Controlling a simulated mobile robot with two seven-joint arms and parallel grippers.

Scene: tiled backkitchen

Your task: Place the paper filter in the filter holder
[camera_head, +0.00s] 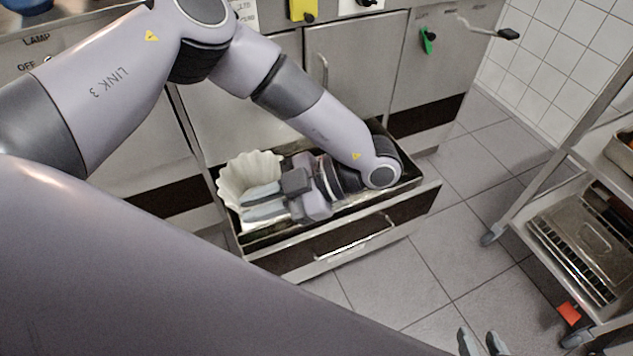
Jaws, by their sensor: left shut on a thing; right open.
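The gripper and wrist cover part of the filter and much of the holder's inside. My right gripper (482,341) shows only its fingertips at the bottom edge, apart and empty, over the floor.
A metal trolley (516,222) with a wire rack and tray (585,245) stands at the right. Tiled floor (450,255) is clear between holder and trolley.

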